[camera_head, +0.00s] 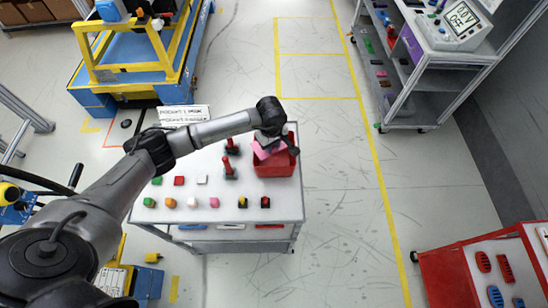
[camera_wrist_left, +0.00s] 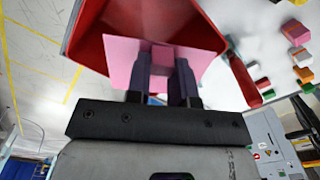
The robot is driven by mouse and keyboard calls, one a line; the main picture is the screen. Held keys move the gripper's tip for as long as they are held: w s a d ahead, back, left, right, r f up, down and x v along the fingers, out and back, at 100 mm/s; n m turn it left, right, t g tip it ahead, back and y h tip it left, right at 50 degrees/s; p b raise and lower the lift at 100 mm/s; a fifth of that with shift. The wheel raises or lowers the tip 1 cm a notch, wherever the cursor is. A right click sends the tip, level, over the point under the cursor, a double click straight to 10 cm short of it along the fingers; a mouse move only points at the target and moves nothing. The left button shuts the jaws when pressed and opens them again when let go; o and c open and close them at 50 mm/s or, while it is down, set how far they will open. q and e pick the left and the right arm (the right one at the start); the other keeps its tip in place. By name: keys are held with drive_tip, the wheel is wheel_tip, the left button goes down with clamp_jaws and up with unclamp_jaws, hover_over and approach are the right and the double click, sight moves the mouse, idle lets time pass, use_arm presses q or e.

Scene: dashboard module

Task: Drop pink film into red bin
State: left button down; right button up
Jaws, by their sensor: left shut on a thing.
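The pink film (camera_head: 264,150) is a thin pink sheet at the mouth of the red bin (camera_head: 274,167), on the right side of the white table. My left gripper (camera_head: 270,145) is over the bin and shut on the film. In the left wrist view the film (camera_wrist_left: 121,58) spreads on both sides of the two dark fingers of my left gripper (camera_wrist_left: 162,75). The red bin (camera_wrist_left: 85,30) lies behind it, its open inside facing the camera. I cannot tell whether the film touches the bin wall. My right gripper is in neither view.
The white table (camera_head: 290,208) carries rows of small coloured blocks (camera_head: 192,202) and red-handled tools (camera_head: 229,172) left of the bin. A grey shelf cart (camera_head: 410,90) stands at the right, and a red cart (camera_head: 450,275) at the lower right. The floor between is clear.

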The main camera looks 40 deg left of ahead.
use_arm(q)
drive_tip(key=shift+f+b, duration=0.3)
drive_tip(key=shift+f, duration=0.6)
drive_tip(key=c, duration=0.9)
unclamp_jaws()
drive_tip(key=shift+r, duration=0.15)
wheel_tip(320, 180, up, 14)
drive_tip(key=b, duration=0.1)
drive_tip(key=shift+f+b, duration=0.2)
drive_tip(key=shift+b, duration=0.15)
